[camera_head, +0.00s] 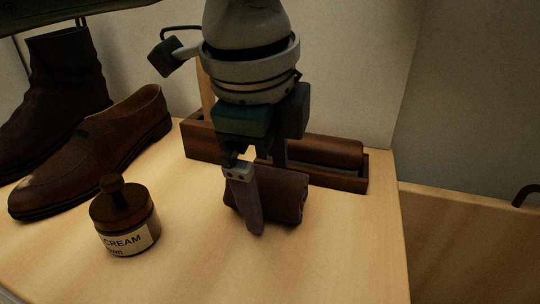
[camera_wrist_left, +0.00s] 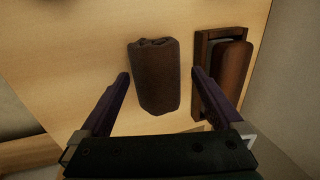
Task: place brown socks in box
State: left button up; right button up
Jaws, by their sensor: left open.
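The brown socks (camera_head: 290,196) are a dark rolled bundle lying on the light wooden surface, partly covered by my gripper in the head view. They show whole in the left wrist view (camera_wrist_left: 155,80). My left gripper (camera_head: 268,196) points down over the socks, its jaws open. In the left wrist view its fingers (camera_wrist_left: 160,76) are on either side of the socks, with a gap to each. A low brown wooden box (camera_head: 203,141) stands just behind the socks. It shows to their right in the left wrist view (camera_wrist_left: 204,48). My right gripper is not in view.
A brown cylindrical item (camera_head: 330,151) lies in the box's right part. A shoe cream jar (camera_head: 125,222) stands front left. A brown shoe (camera_head: 105,145) and a boot (camera_head: 60,80) stand at left. The front of the surface is clear; its right edge drops off.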

pick_arm(q)
jog(key=c, duration=1.1)
